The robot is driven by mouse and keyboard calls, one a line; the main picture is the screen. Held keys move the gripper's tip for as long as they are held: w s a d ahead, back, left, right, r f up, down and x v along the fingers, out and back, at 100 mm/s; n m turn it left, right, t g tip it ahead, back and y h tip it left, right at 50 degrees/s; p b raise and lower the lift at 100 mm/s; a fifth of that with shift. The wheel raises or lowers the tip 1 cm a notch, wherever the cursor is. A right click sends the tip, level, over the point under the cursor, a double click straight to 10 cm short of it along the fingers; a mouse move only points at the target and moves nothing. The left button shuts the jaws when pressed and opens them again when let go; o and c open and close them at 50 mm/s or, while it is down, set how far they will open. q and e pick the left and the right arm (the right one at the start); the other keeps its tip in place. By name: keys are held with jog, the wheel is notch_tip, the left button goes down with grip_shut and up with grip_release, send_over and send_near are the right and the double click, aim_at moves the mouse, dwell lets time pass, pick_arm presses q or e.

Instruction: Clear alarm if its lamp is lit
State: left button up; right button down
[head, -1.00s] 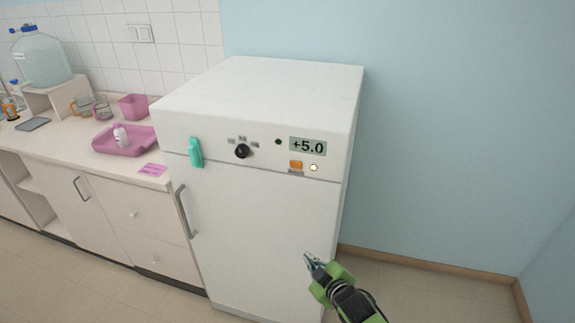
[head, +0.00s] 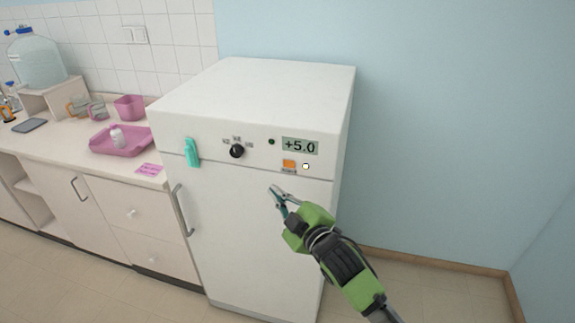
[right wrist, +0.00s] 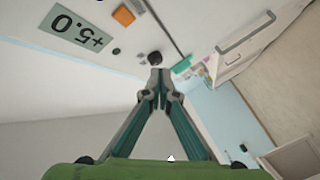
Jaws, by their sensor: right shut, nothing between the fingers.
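A white fridge-like cabinet (head: 250,225) stands against the blue wall. Its front panel has a display (head: 300,146) reading +5.0, an orange button (head: 289,163) with a small label under it, and a small round lamp (head: 306,166) right of the button that looks bright, as if lit. In the right wrist view the display (right wrist: 76,30) and orange button (right wrist: 123,15) show upside down. My right gripper (head: 276,190) is shut and empty, in front of the door and below the button, apart from it. My left gripper is not in view.
A black knob (head: 237,151) and a dark green indicator (head: 271,141) share the panel. A teal clip-like item (head: 192,153) hangs at its left, above the door handle (head: 182,210). The counter at left holds a pink tray (head: 112,150). The floor at right is clear.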

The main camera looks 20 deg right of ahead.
aim_at(289, 164)
jog(key=shift+w+d+b, duration=0.45)
jog(key=shift+w+d, duration=0.35)
jog(key=shift+w, duration=0.4)
jog(key=shift+w+d+b, duration=0.45)
jog(key=shift+w+d, duration=0.4)
jog(key=shift+w, duration=0.4)
jog(key=shift+w+d+b, duration=0.45)
jog(key=shift+w+d, duration=0.35)
jog(key=shift+w, duration=0.4)
jog(key=shift+w+d, duration=0.25)
jog(key=shift+w, duration=0.1)
jog(key=shift+w+d, duration=0.2)
jog(key=shift+w, duration=0.05)
jog(key=shift+s+a+p, duration=0.4)
jog(key=shift+s+p, duration=0.15)
jog(key=shift+s, duration=0.1)
